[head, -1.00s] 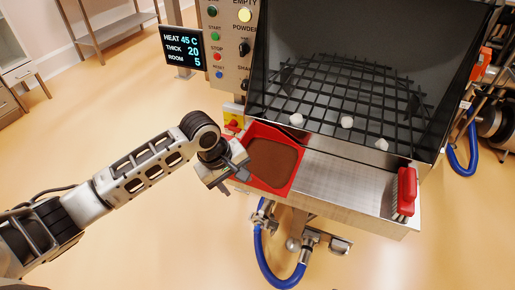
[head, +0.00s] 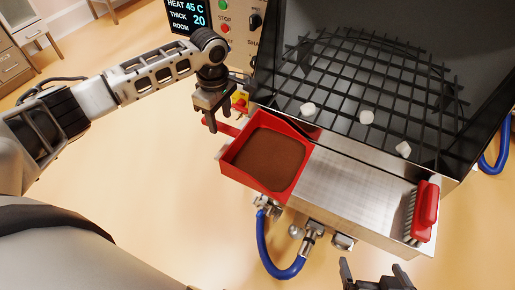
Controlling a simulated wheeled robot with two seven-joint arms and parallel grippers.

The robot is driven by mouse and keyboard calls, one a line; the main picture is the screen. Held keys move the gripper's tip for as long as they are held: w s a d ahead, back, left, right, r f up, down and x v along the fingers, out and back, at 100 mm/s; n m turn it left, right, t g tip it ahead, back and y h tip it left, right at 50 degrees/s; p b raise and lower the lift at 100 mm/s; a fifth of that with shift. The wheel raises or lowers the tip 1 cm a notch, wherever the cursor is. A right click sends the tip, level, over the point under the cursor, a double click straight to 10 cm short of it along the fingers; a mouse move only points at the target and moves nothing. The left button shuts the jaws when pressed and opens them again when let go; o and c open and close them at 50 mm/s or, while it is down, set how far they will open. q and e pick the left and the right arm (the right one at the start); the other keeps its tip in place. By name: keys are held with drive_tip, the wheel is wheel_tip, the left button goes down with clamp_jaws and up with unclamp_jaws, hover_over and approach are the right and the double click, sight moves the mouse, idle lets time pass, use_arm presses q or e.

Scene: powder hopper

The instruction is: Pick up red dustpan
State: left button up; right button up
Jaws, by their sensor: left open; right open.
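The red dustpan (head: 239,172) lies at the left end of the steel shelf in front of the hopper. It holds a bed of brown powder (head: 270,158). Its red handle (head: 222,127) sticks out to the upper left. My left gripper (head: 219,126) is open, pointing down at the handle, with its fingers close around or just above it; I cannot tell whether they touch it. My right gripper (head: 376,272) is open and empty at the bottom edge, in front of the shelf.
A red-handled brush (head: 426,210) stands at the shelf's right end. The middle of the steel shelf (head: 345,190) is bare. Several white lumps, one of them here (head: 366,117), lie on the black grid (head: 340,90). A blue hose (head: 272,262) hangs below the shelf.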

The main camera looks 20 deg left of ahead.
sight(223, 125)
use_arm(q)
drive_tip(key=f, duration=0.6)
drive_tip(key=shift+w+f, duration=0.25)
drive_tip(key=shift+w, duration=0.15)
clamp_jaws()
